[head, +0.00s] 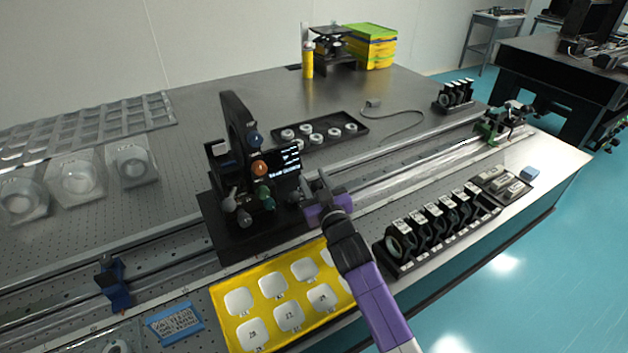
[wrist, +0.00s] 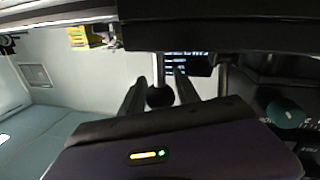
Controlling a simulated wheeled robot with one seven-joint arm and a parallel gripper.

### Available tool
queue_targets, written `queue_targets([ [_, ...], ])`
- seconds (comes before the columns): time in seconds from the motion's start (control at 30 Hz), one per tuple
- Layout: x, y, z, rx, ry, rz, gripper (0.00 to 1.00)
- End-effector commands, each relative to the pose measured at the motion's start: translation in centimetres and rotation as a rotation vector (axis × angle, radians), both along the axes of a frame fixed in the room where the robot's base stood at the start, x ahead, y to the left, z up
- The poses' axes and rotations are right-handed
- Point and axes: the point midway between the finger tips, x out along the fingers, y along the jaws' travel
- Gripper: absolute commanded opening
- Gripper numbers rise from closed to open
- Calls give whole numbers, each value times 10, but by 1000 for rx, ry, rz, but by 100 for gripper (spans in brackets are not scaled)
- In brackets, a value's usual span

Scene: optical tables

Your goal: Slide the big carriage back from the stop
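The big carriage (head: 236,232) is a wide black base on the rail, with a tall black ring mount and coloured knobs on top. In the head view it stands left of the middle. My gripper (head: 308,196) is at its right side, low by the base. In the wrist view my gripper's fingers (wrist: 160,90) lie on both sides of a round black knob (wrist: 160,98), which fills the gap; they look closed on it. A blue clamp-like piece (head: 113,283), perhaps the stop, sits on the rail to the left, apart from the carriage.
The rail (head: 400,170) runs clear rightward to a small green carriage (head: 488,132). A yellow tray (head: 222,300) and a row of black lens holders (head: 440,232) stand along the front. A black tray of small round parts (head: 357,137) lies behind the rail.

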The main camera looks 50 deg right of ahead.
Motion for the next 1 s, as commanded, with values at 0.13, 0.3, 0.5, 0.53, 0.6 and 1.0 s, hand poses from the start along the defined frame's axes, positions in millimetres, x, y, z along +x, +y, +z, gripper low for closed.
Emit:
queue_targets([
  [0.13,0,0,0,0,0,0,51],
  [0.3,0,0,0,0,-1,0,51],
  [0.5,-11,6,-2,-2,1,1,51],
  [0.53,-15,8,-2,-2,1,1,51],
  [0.6,-25,13,-2,-1,1,1,51],
  [1.0,-68,35,-1,-1,0,0,51],
])
